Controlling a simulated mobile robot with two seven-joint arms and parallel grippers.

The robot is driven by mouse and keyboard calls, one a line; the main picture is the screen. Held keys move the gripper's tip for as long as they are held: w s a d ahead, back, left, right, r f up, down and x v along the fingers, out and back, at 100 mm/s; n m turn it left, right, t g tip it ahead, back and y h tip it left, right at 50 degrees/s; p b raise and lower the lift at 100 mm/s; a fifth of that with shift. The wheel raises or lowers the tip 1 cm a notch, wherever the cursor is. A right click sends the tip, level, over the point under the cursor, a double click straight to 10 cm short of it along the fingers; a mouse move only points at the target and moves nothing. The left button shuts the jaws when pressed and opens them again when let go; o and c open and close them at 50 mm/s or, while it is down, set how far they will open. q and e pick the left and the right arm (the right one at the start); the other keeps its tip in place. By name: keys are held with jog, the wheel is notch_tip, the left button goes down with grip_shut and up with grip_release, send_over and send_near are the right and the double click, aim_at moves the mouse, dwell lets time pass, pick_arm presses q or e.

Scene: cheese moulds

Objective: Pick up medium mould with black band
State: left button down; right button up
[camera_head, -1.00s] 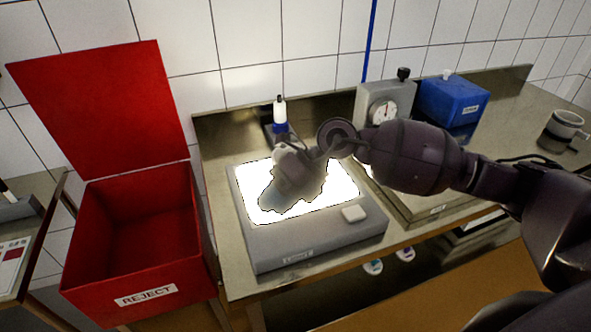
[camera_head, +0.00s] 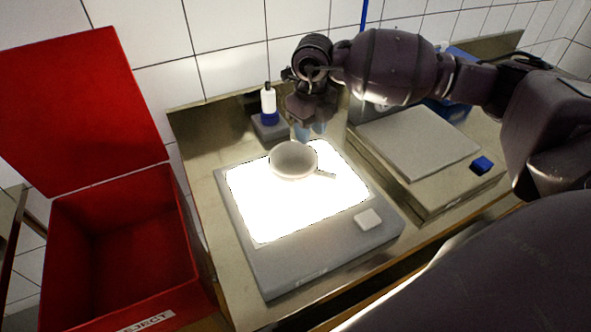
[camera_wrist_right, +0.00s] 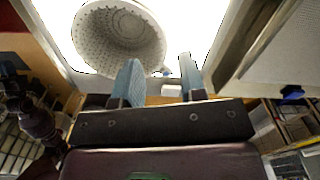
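A pale round mould (camera_head: 293,161) with a small tab at its right sits on the lit panel (camera_head: 248,213) of the grey light box. In the right wrist view the mould (camera_wrist_right: 118,36) shows a perforated inside, its opening facing the camera. I cannot make out a black band on it. My right gripper (camera_head: 310,131) is just behind and above the mould in the head view. In the right wrist view its two blue-grey fingers (camera_wrist_right: 160,80) are apart with nothing held between them.
An open red reject box (camera_head: 122,250) stands at the left. A white-and-blue bottle (camera_head: 268,104) is behind the light box. A grey flat plate (camera_head: 418,143) lies at the right, with a small blue block (camera_head: 482,165) beside it.

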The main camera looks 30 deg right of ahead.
aim_at(311, 147)
jog(key=f, duration=0.8)
jog(key=shift+d+f, duration=0.1)
jog(key=shift+d, duration=0.1)
jog(key=shift+c, duration=0.5)
grip_shut()
